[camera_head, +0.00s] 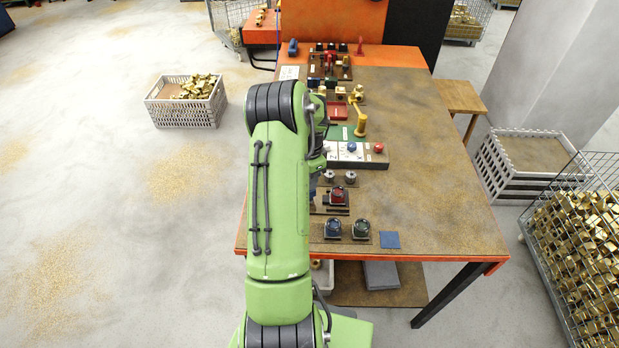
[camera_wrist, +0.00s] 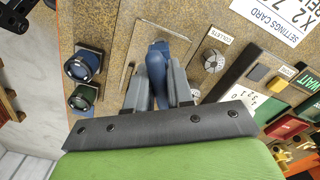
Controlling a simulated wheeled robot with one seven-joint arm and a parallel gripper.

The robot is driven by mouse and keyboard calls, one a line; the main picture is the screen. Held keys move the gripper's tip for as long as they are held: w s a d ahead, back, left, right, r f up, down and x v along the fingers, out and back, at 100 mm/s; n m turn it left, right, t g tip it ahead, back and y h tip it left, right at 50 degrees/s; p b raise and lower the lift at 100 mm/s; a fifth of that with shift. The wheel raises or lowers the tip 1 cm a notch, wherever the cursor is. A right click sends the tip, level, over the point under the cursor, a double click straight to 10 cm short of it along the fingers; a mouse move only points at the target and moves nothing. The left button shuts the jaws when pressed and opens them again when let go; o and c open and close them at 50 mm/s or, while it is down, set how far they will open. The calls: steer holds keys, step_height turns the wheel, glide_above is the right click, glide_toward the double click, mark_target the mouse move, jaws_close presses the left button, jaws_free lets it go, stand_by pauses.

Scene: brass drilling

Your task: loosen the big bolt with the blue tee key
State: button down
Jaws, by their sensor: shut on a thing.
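My gripper (camera_wrist: 160,82) is shut on a blue tool, which looks like the blue tee key (camera_wrist: 156,66). The tool lies between the two grey fingers, over a brown plate with a slot. Its lower part is hidden by the fingers and the wrist. I cannot make out the big bolt for certain in either view.
A grey round collet (camera_wrist: 212,60) sits close right of the fingers in the wrist view. A white panel (camera_head: 372,157) lies farther back. The table's right half (camera_head: 440,180) is clear.

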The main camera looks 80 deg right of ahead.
steer(key=shift+f+b, duration=1)
steer(key=shift+f, duration=0.1)
stand_by(1.5)
steer(key=shift+n, duration=1.2)
